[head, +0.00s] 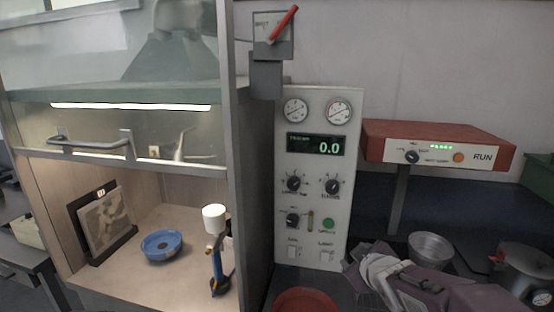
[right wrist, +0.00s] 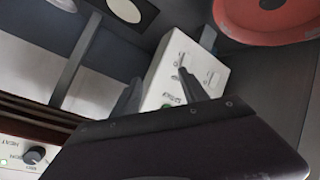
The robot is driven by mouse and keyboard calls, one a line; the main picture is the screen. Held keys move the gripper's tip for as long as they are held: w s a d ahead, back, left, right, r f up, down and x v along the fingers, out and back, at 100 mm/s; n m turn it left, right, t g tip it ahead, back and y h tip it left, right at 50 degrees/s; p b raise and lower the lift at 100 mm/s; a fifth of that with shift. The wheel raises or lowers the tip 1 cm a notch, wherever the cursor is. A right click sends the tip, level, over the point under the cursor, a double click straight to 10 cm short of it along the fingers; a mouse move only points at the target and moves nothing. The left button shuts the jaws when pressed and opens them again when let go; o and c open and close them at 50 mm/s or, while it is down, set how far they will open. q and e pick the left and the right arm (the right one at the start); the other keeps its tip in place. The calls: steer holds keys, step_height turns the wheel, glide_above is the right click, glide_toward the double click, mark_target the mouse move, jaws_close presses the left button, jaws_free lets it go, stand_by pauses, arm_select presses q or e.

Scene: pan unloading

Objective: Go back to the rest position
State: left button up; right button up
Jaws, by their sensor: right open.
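My right gripper (head: 358,268) reaches in from the lower right in the head view, in front of the control panel's lower right corner. In the right wrist view its two dark fingers (right wrist: 160,90) stand apart with nothing seen between them. A round red pan-like dish (head: 305,300) is cut off at the bottom edge of the head view, left of this gripper. It also shows at the top right of the right wrist view (right wrist: 265,15), apart from the fingers. A blue round dish (head: 162,246) sits inside the cabinet. My left gripper is not in view.
The white control panel (head: 310,160) stands behind the gripper. A red-topped unit (head: 440,145) on a post is to its right. A clear bowl (head: 430,248) and a metal pot (head: 525,265) stand beside my right arm. The cabinet's glass sash (head: 190,140) is raised.

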steer(key=s+a+f+m+g, duration=0.1)
steer(key=s+f+m+g, duration=0.3)
steer(key=s+f, duration=0.5)
steer(key=s+a+f+m+g, duration=0.2)
steer(key=s+f+m+g, duration=0.2)
steer(key=s+f, duration=0.5)
steer(key=s+g, duration=0.2)
steer(key=s, duration=0.3)
steer(key=shift+a+f+y, duration=0.25)
steer(key=shift+y, duration=0.05)
